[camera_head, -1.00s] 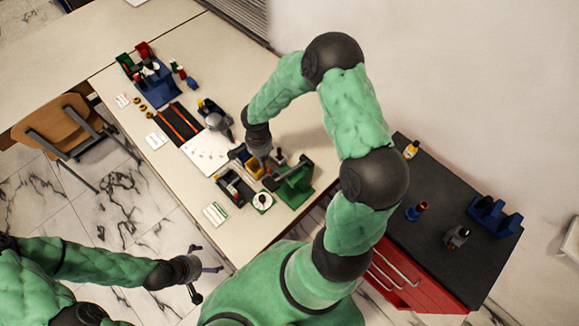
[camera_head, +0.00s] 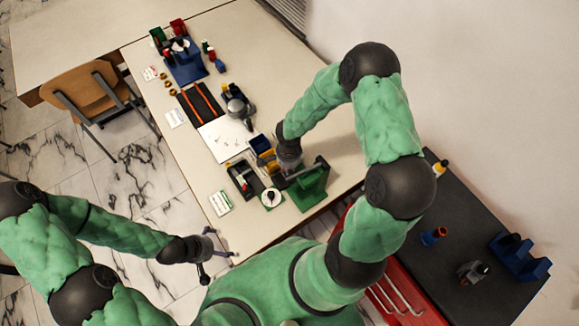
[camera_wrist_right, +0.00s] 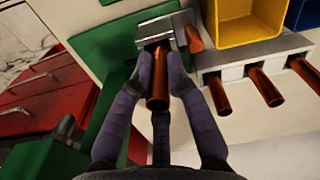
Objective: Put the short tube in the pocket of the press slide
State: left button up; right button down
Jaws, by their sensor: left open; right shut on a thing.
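My right gripper (camera_wrist_right: 162,68) is shut on a copper-coloured short tube (camera_wrist_right: 158,92) in the right wrist view. The tube's far end is at a grey metal block with a dark opening (camera_wrist_right: 158,38), which looks like the press slide; I cannot tell whether the tube is inside it or just in front. The green press (camera_head: 312,190) stands at the table's near right end, and my right gripper (camera_head: 290,166) is over its left side in the head view. My left gripper (camera_head: 218,245) is open and empty, off the table's near left edge.
A grey rack (camera_wrist_right: 240,58) with several copper tubes and a yellow bin (camera_wrist_right: 250,20) sits right of the held tube. A black tray (camera_head: 243,180) and a white dial (camera_head: 271,198) stand nearby. A red cabinet (camera_head: 400,295) with a dark top is at right.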

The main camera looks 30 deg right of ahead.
jog(key=shift+s+r, duration=0.1)
jog(key=shift+s, duration=0.05)
jog(key=shift+w+d+f+b, duration=0.1)
jog(key=shift+w+f+b, duration=0.1)
jog(key=shift+f+b, duration=0.15)
jog(key=shift+s, duration=0.1)
jog(key=shift+f+b, duration=0.35)
jog(key=shift+b, duration=0.3)
jog(key=c, duration=1.2)
grip_release()
jog(key=shift+r, duration=0.1)
